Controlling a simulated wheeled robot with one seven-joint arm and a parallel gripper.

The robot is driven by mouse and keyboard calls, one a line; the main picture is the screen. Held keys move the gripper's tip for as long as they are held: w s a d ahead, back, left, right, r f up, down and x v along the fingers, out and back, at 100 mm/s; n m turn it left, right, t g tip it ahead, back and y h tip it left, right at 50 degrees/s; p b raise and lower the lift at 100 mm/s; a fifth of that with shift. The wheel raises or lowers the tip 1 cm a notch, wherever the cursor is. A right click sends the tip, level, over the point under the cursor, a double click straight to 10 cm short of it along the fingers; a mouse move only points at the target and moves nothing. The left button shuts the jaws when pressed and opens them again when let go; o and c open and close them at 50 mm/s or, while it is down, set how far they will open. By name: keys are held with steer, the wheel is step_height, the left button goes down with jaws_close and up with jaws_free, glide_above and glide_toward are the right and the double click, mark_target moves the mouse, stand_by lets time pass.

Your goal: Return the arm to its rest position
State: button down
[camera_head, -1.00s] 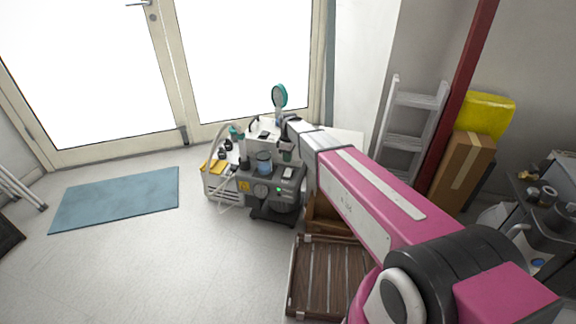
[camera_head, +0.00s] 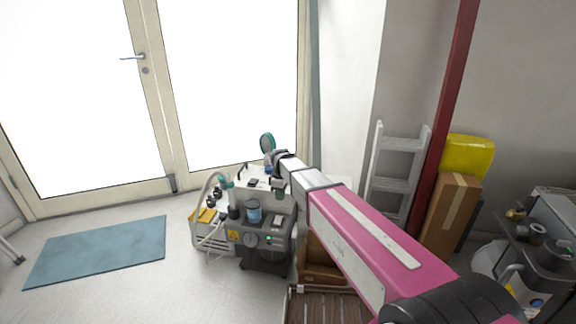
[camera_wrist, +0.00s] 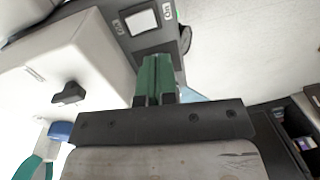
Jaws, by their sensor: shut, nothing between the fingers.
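My pink arm (camera_head: 365,235) reaches from the lower right toward the compressors. My gripper (camera_head: 280,194) is at its far end, pointing down above the dental units. In the wrist view its green fingers (camera_wrist: 157,80) are together with nothing between them. Below and beside it stands a dark grey compressor (camera_head: 262,238) with a gauge, a green light and a blue-tinted jar. A white unit (camera_wrist: 85,60) with a black knob lies left of the fingers in the wrist view. A switch panel (camera_wrist: 140,20) shows beyond the fingertips. I cannot tell the exact gap to these surfaces.
A teal round-headed item (camera_head: 267,143) rises behind the gripper. A slatted wooden crate (camera_head: 322,308) is under the arm. A ladder (camera_head: 396,185), red post (camera_head: 447,130) and cardboard box (camera_head: 449,215) stand right. Floor near the blue mat (camera_head: 98,250) is clear.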

steer(key=s+d+m, duration=0.5)
steer(key=s+d, duration=0.1)
steer(key=d, duration=0.4)
steer(key=s+d+m+t, duration=0.1)
steer(key=s+d+m, duration=0.4)
steer(key=d, duration=0.5)
steer(key=s+d+f+m, duration=0.1)
steer(key=s+d+m, duration=0.4)
steer(key=d, duration=0.6)
steer(key=shift+s+m, duration=0.3)
steer(key=shift+s, duration=0.95)
